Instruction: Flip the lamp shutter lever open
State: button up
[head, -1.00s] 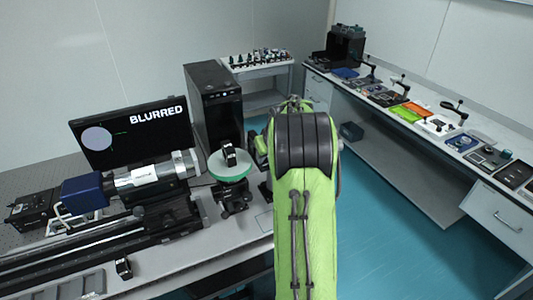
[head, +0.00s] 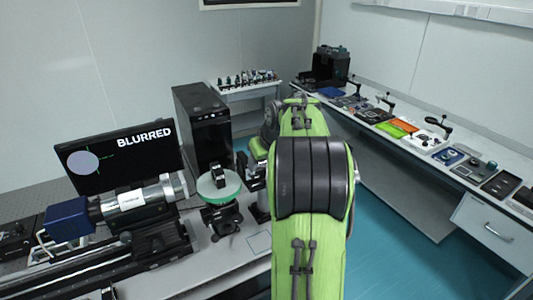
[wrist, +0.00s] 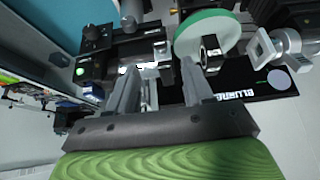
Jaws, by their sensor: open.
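I cannot make out the lamp shutter lever for certain in either view. In the wrist view a dark device with a green knob (wrist: 80,70) and bright lit spots stands beyond my gripper (wrist: 160,85), whose two fingers are apart with nothing clearly held between them. A round green-rimmed stage (head: 219,187) carries a small black mount, and it also shows in the wrist view (wrist: 207,35), just beyond the right finger. In the head view my green arm hides most of what lies beyond it, including most of my gripper.
A rail assembly with a silver-white tube (head: 133,199) and a blue box (head: 69,219) fills the left bench. Behind are a monitor reading BLURRED (head: 120,155) and a black computer tower (head: 203,125). The right bench (head: 455,190) holds several instruments. Blue floor is open between benches.

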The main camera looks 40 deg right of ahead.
jog(key=v, duration=0.6)
jog(key=shift+r, duration=0.1)
jog(key=s+a+f+n+y+b, duration=0.15)
jog(key=s+a, duration=0.25)
jog(key=a, duration=0.7)
jog(key=s+a+f+n+b, duration=0.15)
jog(key=s+a, duration=0.25)
jog(key=a, duration=0.7)
jog(key=s+a+f+b, duration=0.1)
jog(key=s+a+f, duration=0.5)
jog(key=s, duration=0.5)
jog(key=shift+f, duration=0.45)
jog(key=shift+s, duration=0.1)
